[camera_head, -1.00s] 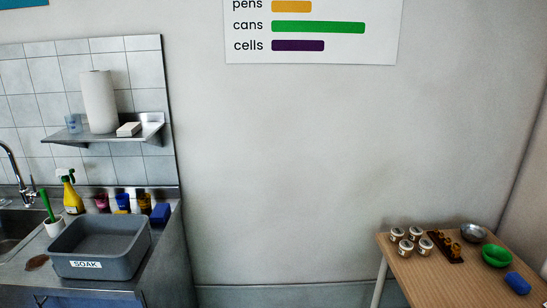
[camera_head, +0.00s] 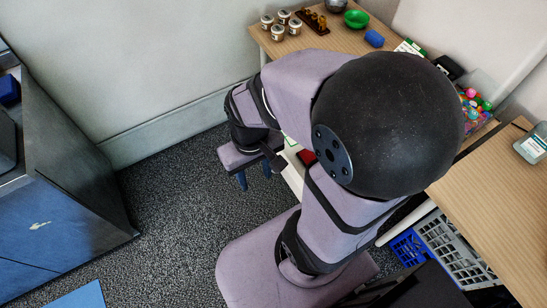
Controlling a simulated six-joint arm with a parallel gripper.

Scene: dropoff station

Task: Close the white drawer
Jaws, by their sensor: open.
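A small part of a white surface (camera_head: 293,179) shows between my arm links, below the wooden table. It looks like part of the white drawer, with a red thing (camera_head: 307,157) and a bit of green at it. My arm hides most of it, so I cannot tell how far it stands out. My gripper (camera_head: 254,175) points down just left of this white part, over the dark carpet. Its two blue fingers are apart, with nothing seen between them. I cannot tell whether it touches the drawer.
The wooden table (camera_head: 376,17) at the back holds several jars, a green bowl (camera_head: 356,18) and a blue block (camera_head: 374,38). Another wooden surface (camera_head: 490,190) is at right, above a grey crate (camera_head: 458,255) and a blue crate (camera_head: 409,247). Carpet (camera_head: 170,210) is clear at left.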

